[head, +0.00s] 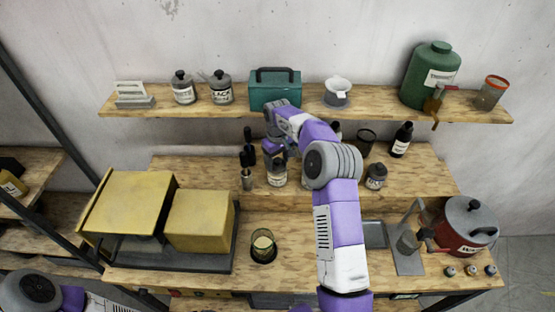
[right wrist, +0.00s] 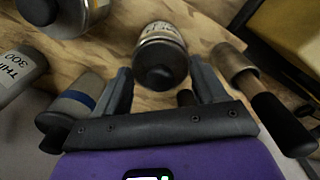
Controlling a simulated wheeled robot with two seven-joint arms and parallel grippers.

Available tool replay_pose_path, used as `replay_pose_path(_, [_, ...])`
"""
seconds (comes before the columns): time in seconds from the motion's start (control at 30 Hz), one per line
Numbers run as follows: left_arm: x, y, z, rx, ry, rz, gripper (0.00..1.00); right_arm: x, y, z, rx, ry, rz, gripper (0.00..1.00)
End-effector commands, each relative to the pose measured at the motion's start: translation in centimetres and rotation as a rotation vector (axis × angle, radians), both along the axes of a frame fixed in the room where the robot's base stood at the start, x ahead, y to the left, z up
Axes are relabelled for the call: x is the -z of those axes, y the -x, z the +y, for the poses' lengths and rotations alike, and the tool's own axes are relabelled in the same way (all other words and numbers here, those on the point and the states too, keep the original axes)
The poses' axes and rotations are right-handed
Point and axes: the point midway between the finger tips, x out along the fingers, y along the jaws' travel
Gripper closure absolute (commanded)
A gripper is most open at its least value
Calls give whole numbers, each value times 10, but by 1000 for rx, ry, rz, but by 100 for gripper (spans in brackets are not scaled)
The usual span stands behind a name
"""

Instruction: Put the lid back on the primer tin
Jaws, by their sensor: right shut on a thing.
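My right gripper (head: 275,148) reaches over the back step of the bench, at the top of a small labelled tin (head: 277,175). In the right wrist view, the right gripper (right wrist: 160,72) has a finger on each side of the dark, knobbed lid (right wrist: 158,77) of that tin (right wrist: 160,32). It is shut on the lid. I cannot read the label, or tell whether lid and tin are pressed together. An open cup-like container (head: 263,243) with tan contents stands on the lower bench in a dark round holder. My left gripper is out of view.
Close to the right gripper are a thinner bottle (right wrist: 18,75), dark-handled tools (right wrist: 275,115) and another knobbed jar (right wrist: 70,15). Yellow boxes (head: 200,220) fill the bench's left, a red pot (head: 465,228) its right. A loaded shelf (head: 300,105) runs behind. Bare wood lies beside the cup.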

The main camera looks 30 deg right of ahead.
Motion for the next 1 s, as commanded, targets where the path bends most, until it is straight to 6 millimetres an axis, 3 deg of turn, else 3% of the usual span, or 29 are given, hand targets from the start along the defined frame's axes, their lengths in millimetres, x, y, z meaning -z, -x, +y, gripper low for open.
replay_pose_path(0.47, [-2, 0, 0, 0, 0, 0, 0, 0, 0, 0, 0, 0, 0, 58])
replay_pose_path(0.5, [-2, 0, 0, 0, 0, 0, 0, 0, 0, 0, 0, 0, 0, 28])
replay_pose_path(0.67, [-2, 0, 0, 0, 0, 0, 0, 0, 0, 0, 0, 0, 0, 4])
replay_pose_path(0.7, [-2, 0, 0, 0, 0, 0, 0, 0, 0, 0, 0, 0, 0, 0])
replay_pose_path(1.0, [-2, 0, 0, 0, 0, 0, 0, 0, 0, 0, 0, 0, 0, 0])
